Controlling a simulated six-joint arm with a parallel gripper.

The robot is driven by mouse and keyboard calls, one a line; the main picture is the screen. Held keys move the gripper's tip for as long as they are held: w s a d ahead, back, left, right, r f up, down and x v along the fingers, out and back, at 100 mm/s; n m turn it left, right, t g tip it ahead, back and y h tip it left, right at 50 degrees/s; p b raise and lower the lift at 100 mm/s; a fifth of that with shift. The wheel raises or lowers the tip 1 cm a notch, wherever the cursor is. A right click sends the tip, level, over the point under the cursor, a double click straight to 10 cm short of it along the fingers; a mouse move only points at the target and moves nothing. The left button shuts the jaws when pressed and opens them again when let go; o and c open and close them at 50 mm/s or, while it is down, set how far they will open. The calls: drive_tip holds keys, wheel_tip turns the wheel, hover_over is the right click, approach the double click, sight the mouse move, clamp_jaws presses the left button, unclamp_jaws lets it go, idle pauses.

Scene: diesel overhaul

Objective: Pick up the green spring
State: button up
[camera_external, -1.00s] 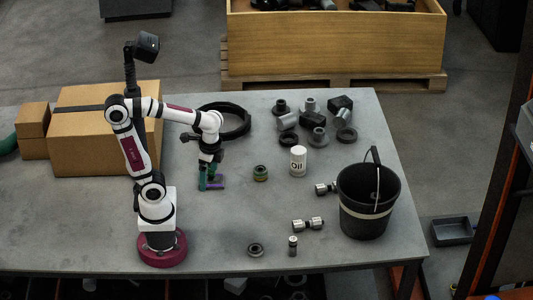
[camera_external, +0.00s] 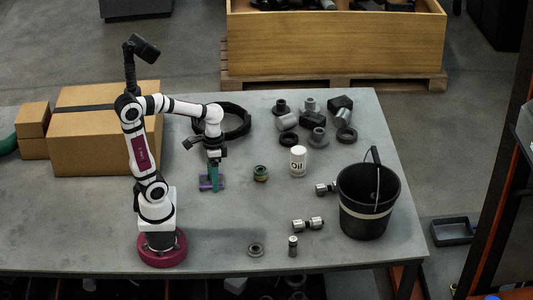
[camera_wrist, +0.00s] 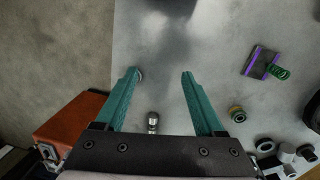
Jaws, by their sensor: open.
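The green spring (camera_wrist: 279,73) lies on its side in the wrist view, right of centre. It touches or overlaps the end of a dark plate with purple edges (camera_wrist: 261,62). My gripper (camera_wrist: 158,75) has two teal fingers spread apart with nothing between them. The spring is well to the right of the fingers there. In the external view my gripper (camera_external: 212,178) points down near the purple-edged plate (camera_external: 219,183). The spring cannot be told apart from the teal fingers in that view.
A green-banded ring (camera_external: 260,173) and a white oil can (camera_external: 298,161) stand to the right. Metal parts (camera_external: 310,224), a black bucket (camera_external: 368,200) and a group of dark parts (camera_external: 318,137) are further off. A cardboard box (camera_external: 95,135) is on the left.

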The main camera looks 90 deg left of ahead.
drive_tip(key=a+f+n+t+h, duration=0.1)
drive_tip(key=a+f+n+t, duration=0.2)
drive_tip(key=a+n, duration=0.65)
drive_tip(key=a+f+n+t+h, duration=0.1)
drive_tip(key=a+f+n+t, duration=0.15)
drive_tip(key=a+n, duration=0.7)
drive_tip(key=s+a+f+n+t+y, duration=0.4)
drive_tip(key=s+f+n, duration=0.1)
drive_tip(key=s+n, duration=0.35)
drive_tip(key=s+a+f+n+t+y, duration=0.35)
drive_tip(key=s+n, duration=0.35)
drive_tip(key=n, duration=0.3)
drive_tip(key=shift+h, duration=0.35)
drive_tip(key=x, duration=1.5)
drive_tip(key=shift+w+a+f, duration=0.1)
drive_tip(key=shift+w+f, duration=0.05)
drive_tip(key=shift+w, duration=0.15)
clamp_jaws()
